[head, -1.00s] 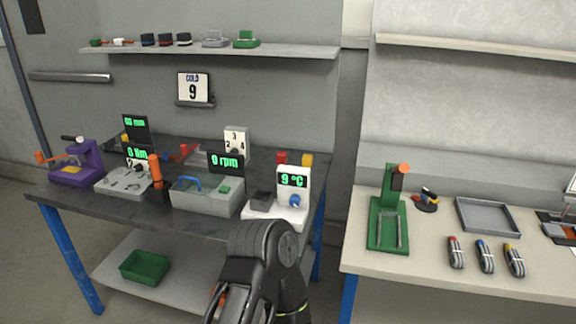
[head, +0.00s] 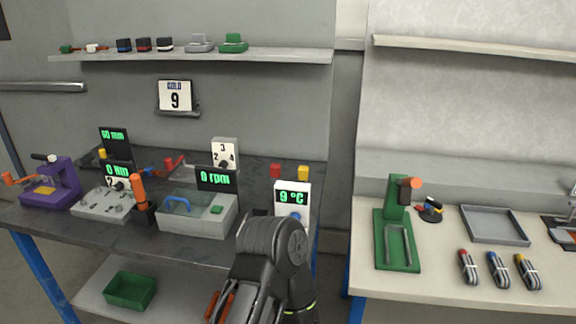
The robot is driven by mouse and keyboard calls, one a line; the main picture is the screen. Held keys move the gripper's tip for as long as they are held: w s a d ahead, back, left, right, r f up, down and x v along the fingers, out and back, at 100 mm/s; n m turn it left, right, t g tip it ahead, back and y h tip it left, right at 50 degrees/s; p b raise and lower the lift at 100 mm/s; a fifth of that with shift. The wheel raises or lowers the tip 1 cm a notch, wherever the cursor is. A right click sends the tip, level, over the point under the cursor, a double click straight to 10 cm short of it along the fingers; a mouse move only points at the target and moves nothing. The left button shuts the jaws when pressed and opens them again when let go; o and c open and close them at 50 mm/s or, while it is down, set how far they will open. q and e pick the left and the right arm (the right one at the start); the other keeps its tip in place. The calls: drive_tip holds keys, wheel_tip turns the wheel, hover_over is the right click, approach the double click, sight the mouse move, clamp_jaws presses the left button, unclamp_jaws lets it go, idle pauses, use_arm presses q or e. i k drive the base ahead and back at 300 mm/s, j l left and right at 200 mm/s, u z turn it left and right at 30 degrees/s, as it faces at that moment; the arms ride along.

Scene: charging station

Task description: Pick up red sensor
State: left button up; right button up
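Several coiled-lead pieces with coloured ends lie on the light table at the right of the head view; the one with the red end (head: 468,266) is leftmost, beside a blue-ended one (head: 498,270) and a yellow-ended one (head: 528,271). I cannot tell for sure which is the red sensor. One dark arm of mine rises at the bottom centre, but no fingertips show. Neither red thing is touched by my arm.
The dark bench (head: 80,230) carries a purple press (head: 60,187), a grey machine (head: 195,222) and a white 9 °C unit (head: 293,200), partly behind my arm. The light table holds a green stand (head: 405,250) and an empty grey tray (head: 493,223). A gap separates the tables.

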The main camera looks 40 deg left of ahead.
sight(275, 168)
drive_tip(key=i+j+z, duration=0.25)
drive_tip(key=j, duration=0.45)
drive_tip(key=j+z, duration=0.25)
drive_tip(key=j, duration=0.4)
drive_tip(key=k, duration=0.05)
